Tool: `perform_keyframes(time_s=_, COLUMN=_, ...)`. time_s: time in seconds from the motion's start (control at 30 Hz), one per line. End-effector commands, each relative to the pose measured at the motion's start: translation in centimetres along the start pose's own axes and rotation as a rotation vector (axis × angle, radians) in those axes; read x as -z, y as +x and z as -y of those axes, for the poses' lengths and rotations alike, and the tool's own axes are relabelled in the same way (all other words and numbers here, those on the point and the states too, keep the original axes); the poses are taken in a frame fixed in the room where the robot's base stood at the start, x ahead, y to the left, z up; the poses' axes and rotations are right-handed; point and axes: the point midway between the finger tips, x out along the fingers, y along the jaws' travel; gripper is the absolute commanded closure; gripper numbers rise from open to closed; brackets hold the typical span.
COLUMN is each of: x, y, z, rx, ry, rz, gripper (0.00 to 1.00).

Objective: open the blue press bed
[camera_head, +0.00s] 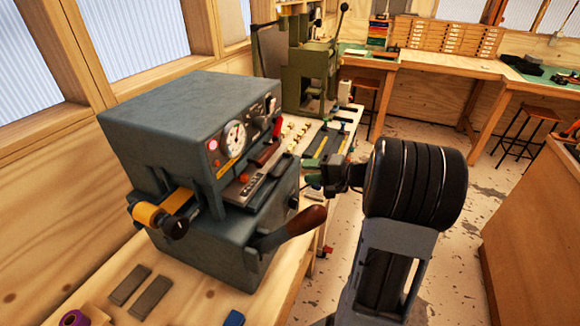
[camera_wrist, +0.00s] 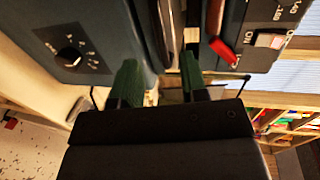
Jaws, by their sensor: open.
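The blue-grey press (camera_head: 195,110) stands on the wooden bench at left, with a round gauge, dials and red switch on its upper front. Its bed looks like the flat part (camera_head: 250,185) in the gap between upper housing and lower body; I cannot tell how far it is out. A lever with a brown wooden handle (camera_head: 305,220) sticks out from the lower front. My gripper (camera_head: 318,185) is to the right of the press front. In the wrist view its two green fingertips (camera_wrist: 160,75) are apart, close to the press front, with nothing clearly between them.
An orange foil roll (camera_head: 150,214) sits on the press's left side. Two grey bars (camera_head: 140,292) and a purple roll (camera_head: 73,318) lie on the bench in front. A green machine (camera_head: 305,70) stands behind. Open floor (camera_head: 320,285) lies right of the bench.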

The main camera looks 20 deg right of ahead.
Motion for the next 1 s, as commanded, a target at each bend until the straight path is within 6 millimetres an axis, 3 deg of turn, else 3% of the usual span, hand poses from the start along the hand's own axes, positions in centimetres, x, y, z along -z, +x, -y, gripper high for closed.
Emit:
perform_keyframes(time_s=0.2, x=0.0, y=3.7, z=0.1, rx=0.0, ry=0.001, rz=0.002, gripper=0.6)
perform_keyframes(time_s=0.4, x=0.1, y=5.7, z=0.1, rx=0.0, ry=0.001, rz=-0.002, gripper=0.6)
perform_keyframes(time_s=0.87, x=0.1, y=6.6, z=-0.1, rx=0.0, ry=0.001, rz=-0.005, gripper=0.6)
perform_keyframes(time_s=1.0, x=0.1, y=6.6, z=0.0, rx=0.0, ry=0.001, rz=-0.005, gripper=0.71)
